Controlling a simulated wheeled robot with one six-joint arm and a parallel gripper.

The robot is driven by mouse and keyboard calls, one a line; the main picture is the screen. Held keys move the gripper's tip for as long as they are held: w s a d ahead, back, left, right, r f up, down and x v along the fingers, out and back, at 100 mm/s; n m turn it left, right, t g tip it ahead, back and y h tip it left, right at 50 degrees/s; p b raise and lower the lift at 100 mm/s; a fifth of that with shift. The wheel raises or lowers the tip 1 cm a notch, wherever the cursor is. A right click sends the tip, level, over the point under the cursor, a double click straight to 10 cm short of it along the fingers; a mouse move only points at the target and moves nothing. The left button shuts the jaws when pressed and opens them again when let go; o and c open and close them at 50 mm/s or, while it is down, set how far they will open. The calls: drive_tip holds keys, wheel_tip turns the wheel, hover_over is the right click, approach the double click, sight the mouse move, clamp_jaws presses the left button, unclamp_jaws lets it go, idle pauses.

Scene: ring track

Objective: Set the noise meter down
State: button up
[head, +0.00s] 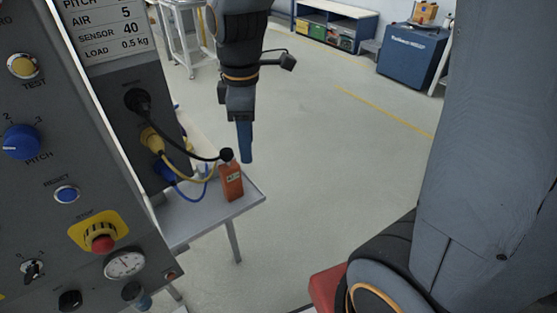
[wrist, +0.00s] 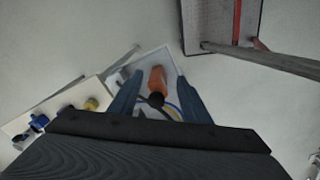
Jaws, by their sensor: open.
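The noise meter (head: 231,184) is an orange-red box with a black round top, standing near the corner of a small grey table (head: 205,217). In the wrist view the noise meter (wrist: 157,79) shows between the two blue fingers, with its dark top toward the gripper. My gripper (head: 245,150) points down just right of the meter's top in the head view. In the wrist view my gripper (wrist: 152,88) has its fingers apart, with space on both sides of the meter. Contact with the meter cannot be seen.
Black, yellow and blue cables (head: 186,165) run from the panel (head: 75,165) at the left to the table beside the meter. A blue cabinet (head: 410,55) and a shelf unit (head: 330,27) stand far back. The floor right of the table is clear.

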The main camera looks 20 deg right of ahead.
drive_tip(key=s+d+f+m+t, duration=0.1)
drive_tip(key=s+d+f+m, duration=0.5)
drive_tip(key=m, duration=0.8)
drive_tip(key=shift+d, duration=1)
